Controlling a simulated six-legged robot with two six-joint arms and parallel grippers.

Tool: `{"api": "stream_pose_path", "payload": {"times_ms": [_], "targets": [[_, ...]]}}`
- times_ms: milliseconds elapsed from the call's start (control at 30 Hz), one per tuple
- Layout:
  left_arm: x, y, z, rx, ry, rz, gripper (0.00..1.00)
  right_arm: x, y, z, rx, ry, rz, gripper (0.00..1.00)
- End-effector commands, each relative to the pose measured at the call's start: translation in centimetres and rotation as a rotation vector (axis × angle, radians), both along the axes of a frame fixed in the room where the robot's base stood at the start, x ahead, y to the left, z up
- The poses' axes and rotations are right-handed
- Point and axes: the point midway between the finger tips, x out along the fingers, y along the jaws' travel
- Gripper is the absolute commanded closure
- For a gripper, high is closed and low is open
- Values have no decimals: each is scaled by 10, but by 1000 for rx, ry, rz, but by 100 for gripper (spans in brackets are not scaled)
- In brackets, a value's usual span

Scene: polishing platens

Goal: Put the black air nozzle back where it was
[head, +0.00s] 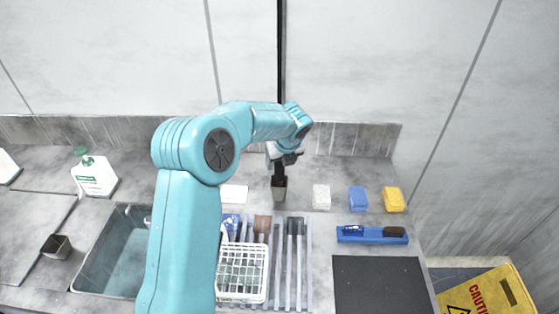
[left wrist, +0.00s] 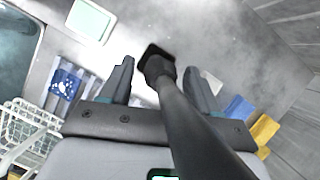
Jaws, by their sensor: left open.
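The black air nozzle (left wrist: 158,68) is between the two spread fingers of my left gripper (left wrist: 158,88) in the left wrist view, with a gap on both sides. Its black line (left wrist: 195,130) runs past the gripper toward the camera. In the head view the nozzle (head: 280,171) points down at a dark square holder (head: 279,190) near the wall; the holder also shows in the left wrist view (left wrist: 152,50). The tip appears in or just over the holder; its depth is hidden. My left gripper (head: 281,162) is open, just above the holder. My right gripper is not seen.
A sink (head: 118,262) and white bottle (head: 94,176) are at left. A slotted rack (head: 300,262) with a white basket (head: 242,272) stands in front. White, blue (head: 358,198) and yellow (head: 393,199) blocks, a blue brush (head: 372,234) and a black mat (head: 380,285) lie right.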

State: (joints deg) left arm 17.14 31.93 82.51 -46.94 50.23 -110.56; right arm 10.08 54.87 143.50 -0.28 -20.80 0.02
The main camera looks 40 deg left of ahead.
Motion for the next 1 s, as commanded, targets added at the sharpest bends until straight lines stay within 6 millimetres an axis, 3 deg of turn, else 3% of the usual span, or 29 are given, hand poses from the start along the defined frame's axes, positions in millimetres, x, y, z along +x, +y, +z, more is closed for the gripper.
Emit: {"api": "stream_pose_path", "payload": {"times_ms": [33,267,533,1000], "targets": [[-2,-4,22,1,-2,-2,39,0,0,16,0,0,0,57],[-12,-22,68,0,-1,0,39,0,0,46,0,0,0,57],[-16,-32,85,1,0,0,39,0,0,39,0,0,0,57],[-17,-32,85,2,1,1,39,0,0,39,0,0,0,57]]}}
